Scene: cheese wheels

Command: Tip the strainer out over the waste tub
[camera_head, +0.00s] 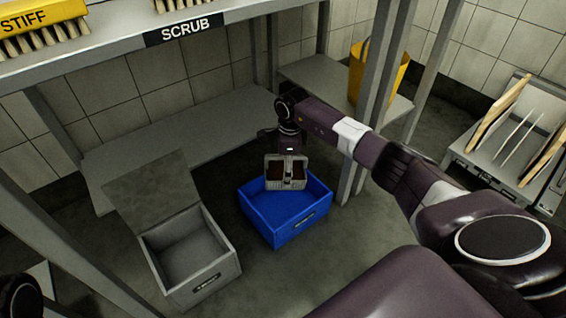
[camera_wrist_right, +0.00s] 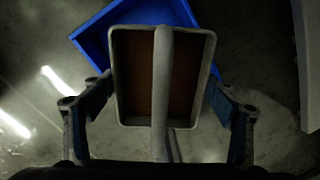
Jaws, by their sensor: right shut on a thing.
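The strainer (camera_head: 286,185) is a small light-grey rectangular basket with a bar handle across its middle. Dark brown matter lies in it on both sides of the handle, and it looks roughly level. My right gripper (camera_head: 289,153) is shut on its handle from above. In the right wrist view the strainer (camera_wrist_right: 162,70) sits between the fingers of that gripper (camera_wrist_right: 160,120). It hangs over the back part of an open blue tub (camera_head: 290,236) on the floor. The tub's label is too small to read. My left gripper is not in view.
A grey box (camera_head: 205,274) with its lid raised stands left of the blue tub. A shelf with brushes (camera_head: 40,25) is above. Shelf posts (camera_head: 366,110) stand close by my right arm. A yellow bucket (camera_head: 390,75) and a board rack (camera_head: 515,150) are at the right.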

